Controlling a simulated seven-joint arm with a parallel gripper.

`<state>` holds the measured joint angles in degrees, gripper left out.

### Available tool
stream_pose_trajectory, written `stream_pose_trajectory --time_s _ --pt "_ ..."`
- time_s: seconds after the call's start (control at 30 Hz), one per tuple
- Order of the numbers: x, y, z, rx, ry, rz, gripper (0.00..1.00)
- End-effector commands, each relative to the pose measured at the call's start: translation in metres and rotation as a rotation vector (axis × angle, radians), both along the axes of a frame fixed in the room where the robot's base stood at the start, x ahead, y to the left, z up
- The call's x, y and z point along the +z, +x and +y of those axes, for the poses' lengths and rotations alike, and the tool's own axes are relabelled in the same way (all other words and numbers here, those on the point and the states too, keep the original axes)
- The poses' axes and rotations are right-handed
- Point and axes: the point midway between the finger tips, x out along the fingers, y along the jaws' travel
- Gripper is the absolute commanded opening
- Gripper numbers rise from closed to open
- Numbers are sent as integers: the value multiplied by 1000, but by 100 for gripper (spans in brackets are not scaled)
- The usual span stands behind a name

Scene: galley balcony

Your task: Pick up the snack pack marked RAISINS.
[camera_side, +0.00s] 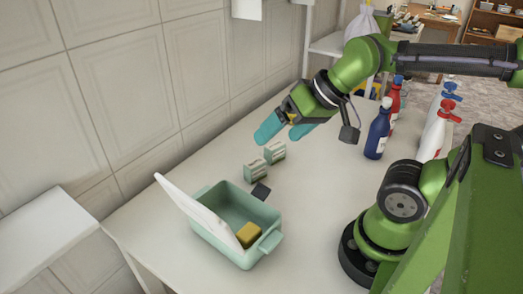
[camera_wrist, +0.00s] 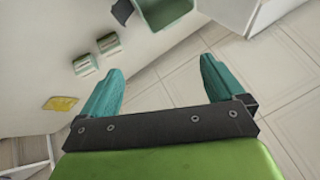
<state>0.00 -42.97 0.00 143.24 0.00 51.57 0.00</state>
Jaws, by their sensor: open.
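Two small green-and-white packs stand close together on the white table, a nearer pack (camera_side: 256,171) and a farther pack (camera_side: 275,152). Both also show left of my fingers in the wrist view, one pack (camera_wrist: 85,64) below the other pack (camera_wrist: 109,42). Their print is too small to read, so I cannot tell which is marked RAISINS. My gripper (camera_side: 286,131) has teal fingers and is above the table, close to the farther pack in the side view. In the wrist view my gripper (camera_wrist: 160,75) is open, with nothing between its fingers.
A green bin (camera_side: 264,218) with a raised white lid (camera_side: 193,207) holds a yellow block (camera_side: 248,234). A dark flat piece (camera_side: 261,192) lies between bin and packs. Bottles, including a blue one (camera_side: 376,135), stand right. A tiled wall (camera_side: 110,80) borders the table.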

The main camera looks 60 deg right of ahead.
Motion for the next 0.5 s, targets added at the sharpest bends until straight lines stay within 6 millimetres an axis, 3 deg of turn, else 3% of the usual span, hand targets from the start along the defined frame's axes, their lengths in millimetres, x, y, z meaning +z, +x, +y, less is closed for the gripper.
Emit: stream_pose_trajectory --time_s 0.17,0.27,0.5 --pt "-11 6 -8 -32 3 54 96" --pt "-18 23 -23 -79 5 119 96" --pt "-39 79 -92 -131 -49 340 96"
